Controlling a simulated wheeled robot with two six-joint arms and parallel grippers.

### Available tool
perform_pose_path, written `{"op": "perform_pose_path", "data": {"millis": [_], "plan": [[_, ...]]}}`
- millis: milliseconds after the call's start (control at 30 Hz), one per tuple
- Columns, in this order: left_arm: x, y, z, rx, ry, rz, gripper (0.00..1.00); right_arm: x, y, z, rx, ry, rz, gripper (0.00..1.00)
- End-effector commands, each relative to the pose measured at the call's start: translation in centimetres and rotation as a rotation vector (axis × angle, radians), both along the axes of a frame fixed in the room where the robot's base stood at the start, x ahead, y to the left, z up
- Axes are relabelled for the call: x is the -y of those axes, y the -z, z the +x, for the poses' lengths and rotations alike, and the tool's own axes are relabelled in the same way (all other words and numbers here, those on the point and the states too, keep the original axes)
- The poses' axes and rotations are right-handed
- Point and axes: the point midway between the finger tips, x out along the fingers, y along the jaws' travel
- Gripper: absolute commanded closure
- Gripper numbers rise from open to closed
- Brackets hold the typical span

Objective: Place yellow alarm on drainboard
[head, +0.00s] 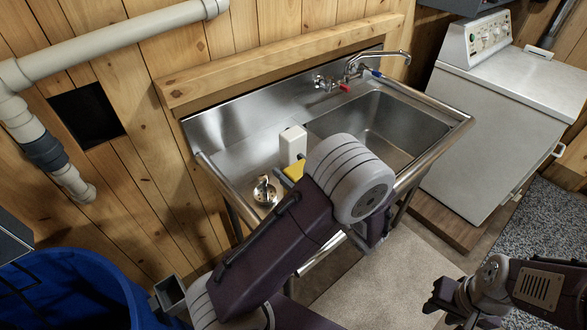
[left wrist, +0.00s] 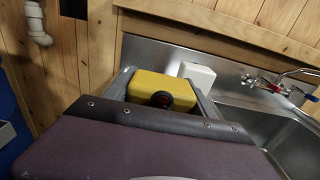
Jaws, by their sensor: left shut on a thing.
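The yellow alarm (left wrist: 150,86) is a yellow block with a dark round part on its near side. In the left wrist view it sits between the two fingers of my left gripper (left wrist: 163,92), which is shut on it. In the head view only a bit of the yellow alarm (head: 295,171) shows; my left arm hides the rest. It is over the front part of the steel drainboard (head: 240,150), left of the sink basin. I cannot tell whether it touches the surface. My right gripper (head: 446,298) is at the lower right, away from the sink; its opening is unclear.
A white box (head: 292,145) stands on the drainboard beside the alarm. A shiny metal object (head: 264,192) lies near the drainboard's front left. The basin (head: 385,125) and faucet (head: 375,62) are to the right. The drainboard's back left is clear. A blue bin (head: 65,290) stands lower left.

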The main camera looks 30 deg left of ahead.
Motion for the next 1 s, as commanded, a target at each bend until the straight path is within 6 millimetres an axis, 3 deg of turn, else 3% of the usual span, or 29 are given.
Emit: {"op": "perform_pose_path", "data": {"millis": [133,167,200,600,1000], "plan": [[0.0,0.5,0.0,-0.001,0.000,0.000,1.00,0.0,0.3,0.0,0.000,0.000,0.000,0.64],[0.0,0.4,0.0,0.000,0.000,0.000,0.28,0.0,0.2,0.0,0.000,0.000,0.000,0.64],[0.0,0.3,0.0,0.000,0.000,0.000,0.17,0.0,0.2,0.0,0.000,0.000,0.000,0.64],[0.2,-0.1,0.0,0.001,0.002,0.000,0.15,0.0,-0.1,0.0,0.000,0.000,0.000,0.64],[8.1,0.0,-3.2,0.001,0.006,0.000,0.15,0.0,0.4,0.0,0.000,0.000,0.000,0.64]]}}
